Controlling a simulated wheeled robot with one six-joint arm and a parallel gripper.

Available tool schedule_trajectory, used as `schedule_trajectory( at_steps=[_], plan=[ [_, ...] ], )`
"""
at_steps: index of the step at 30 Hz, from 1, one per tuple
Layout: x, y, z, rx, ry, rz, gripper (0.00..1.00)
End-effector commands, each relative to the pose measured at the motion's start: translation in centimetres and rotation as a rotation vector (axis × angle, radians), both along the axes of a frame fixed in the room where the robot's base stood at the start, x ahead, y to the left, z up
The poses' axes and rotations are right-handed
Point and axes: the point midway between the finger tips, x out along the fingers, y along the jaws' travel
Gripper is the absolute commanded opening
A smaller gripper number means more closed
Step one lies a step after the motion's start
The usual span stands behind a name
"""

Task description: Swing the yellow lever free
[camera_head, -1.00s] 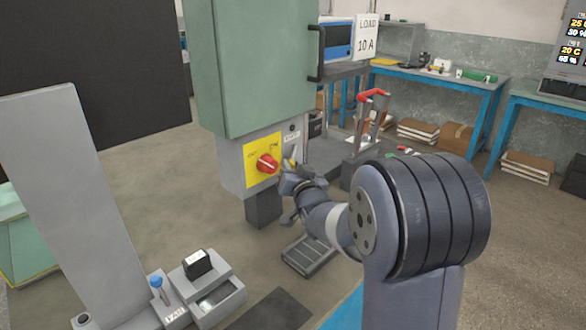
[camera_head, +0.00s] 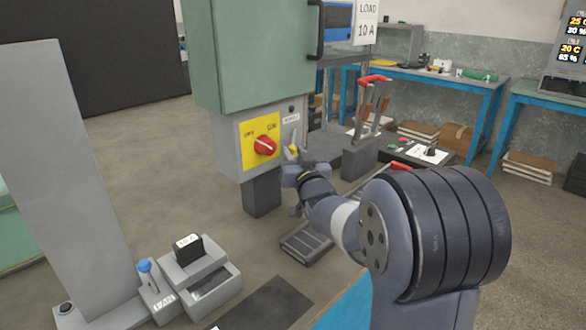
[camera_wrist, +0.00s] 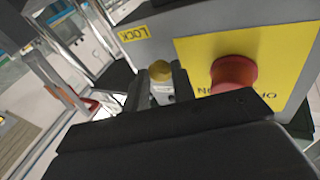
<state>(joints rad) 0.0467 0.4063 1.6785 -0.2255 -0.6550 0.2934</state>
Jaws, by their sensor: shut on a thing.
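The yellow lever (camera_head: 292,150) is a small yellow-tipped piece on the lower box of the green cabinet, right of a red rotary knob (camera_head: 265,146) on a yellow plate. In the wrist view the lever's round yellow end (camera_wrist: 160,70) shows between the two dark fingers of my gripper (camera_wrist: 158,85), with a pale part below it. My gripper (camera_head: 294,165) is shut on the lever in front of the box. In the wrist view the red knob (camera_wrist: 233,74) is just right of the fingers, and a LOCK label (camera_wrist: 134,34) lies above left. The lever's pivot is hidden.
The green cabinet (camera_head: 250,60) stands above the grey switch box. A red-handled frame (camera_head: 374,80) stands to the right. A grey post (camera_head: 65,190) and small fixtures with a blue-topped lever (camera_head: 146,268) are at left.

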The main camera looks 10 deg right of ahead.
Motion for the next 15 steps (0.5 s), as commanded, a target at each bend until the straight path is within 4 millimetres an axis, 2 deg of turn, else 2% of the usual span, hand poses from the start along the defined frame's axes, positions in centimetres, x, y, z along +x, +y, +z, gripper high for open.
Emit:
schedule_trajectory(
  at_steps=[1, 15],
  plan=[
    [0.1, -0.2, -1.1, -0.026, -0.021, -0.001, 0.02],
    [1.1, -1.7, -2.5, -0.325, -0.217, -0.001, 0.02]
  ],
)
